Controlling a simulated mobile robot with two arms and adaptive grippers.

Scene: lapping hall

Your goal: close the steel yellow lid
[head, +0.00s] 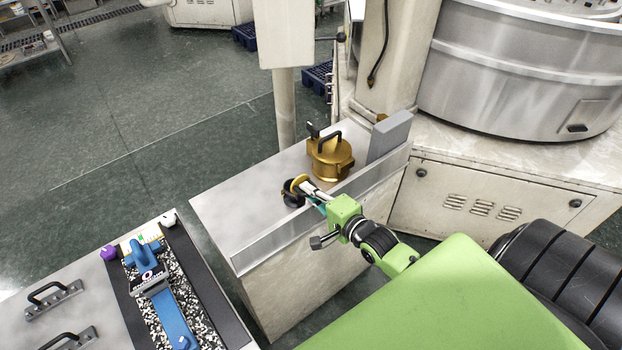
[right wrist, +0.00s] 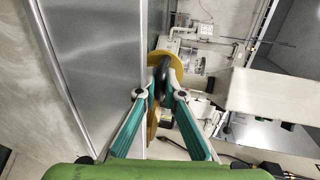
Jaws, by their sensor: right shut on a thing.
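A brass-yellow round vessel (head: 331,160) with a black handle on top stands on a narrow grey-topped bench (head: 235,205). My right gripper (head: 303,188) is in front of it and to its left, over the bench. It is shut on a yellow disc-like lid (head: 295,183) with black parts. In the right wrist view, my right gripper (right wrist: 161,94) has its teal fingers on either side of a black handle, with the yellow lid (right wrist: 155,60) seen nearly edge-on. The lid is apart from the vessel. My left gripper is not in view.
A grey upright block (head: 390,136) stands on the bench right of the vessel. A metal strip runs along the bench's front edge. A large steel drum machine (head: 520,75) is behind right. A table with blue tools (head: 165,290) is at lower left.

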